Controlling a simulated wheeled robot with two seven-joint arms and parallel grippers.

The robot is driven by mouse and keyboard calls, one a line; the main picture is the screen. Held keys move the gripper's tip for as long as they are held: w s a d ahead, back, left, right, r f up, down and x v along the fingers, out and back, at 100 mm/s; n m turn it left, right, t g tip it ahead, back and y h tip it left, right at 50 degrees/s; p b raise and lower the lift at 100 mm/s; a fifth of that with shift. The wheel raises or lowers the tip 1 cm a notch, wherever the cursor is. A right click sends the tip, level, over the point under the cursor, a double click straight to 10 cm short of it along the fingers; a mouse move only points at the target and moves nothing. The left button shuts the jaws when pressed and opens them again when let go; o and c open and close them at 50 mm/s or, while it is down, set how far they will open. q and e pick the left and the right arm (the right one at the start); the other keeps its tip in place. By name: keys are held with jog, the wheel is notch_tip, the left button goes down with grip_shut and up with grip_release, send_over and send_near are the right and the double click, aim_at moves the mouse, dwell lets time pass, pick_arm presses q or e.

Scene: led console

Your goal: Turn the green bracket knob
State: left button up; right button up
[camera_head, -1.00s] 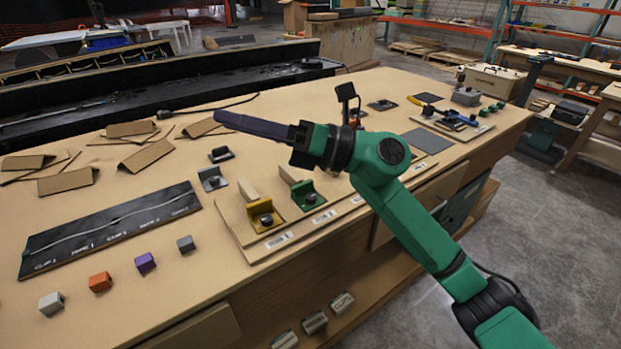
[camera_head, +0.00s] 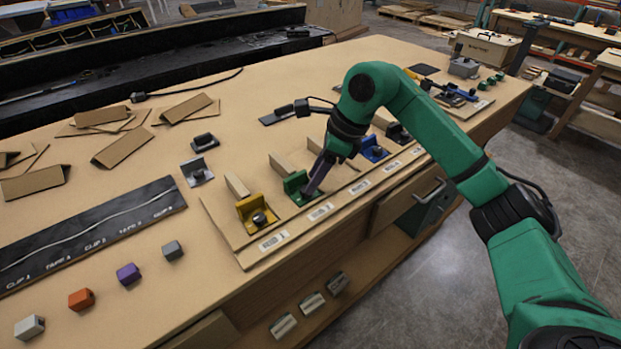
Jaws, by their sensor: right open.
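The green bracket (camera_head: 295,185) stands on the wooden board on the bench, between a yellow bracket (camera_head: 252,214) on its left and a blue bracket (camera_head: 374,149) on its right. A wooden strip lies behind it. My right gripper (camera_head: 311,190) points down at the front of the green bracket, its dark fingers over the place of the knob. The fingers hide the green bracket's knob, so I cannot tell whether they touch it. The gripper is open. The yellow bracket's dark knob (camera_head: 259,219) is in plain view. My left gripper is not in view.
White labels (camera_head: 320,211) line the board's front edge. A grey bracket (camera_head: 196,172) stands behind left. Small grey, purple, orange and white blocks (camera_head: 128,273) sit at the front left, beside a black labelled strip (camera_head: 92,232). Folded cardboard pieces (camera_head: 122,146) lie further back.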

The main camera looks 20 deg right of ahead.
jog(key=shift+x, duration=1.2)
jog(key=shift+s+a, duration=0.1)
grip_shut()
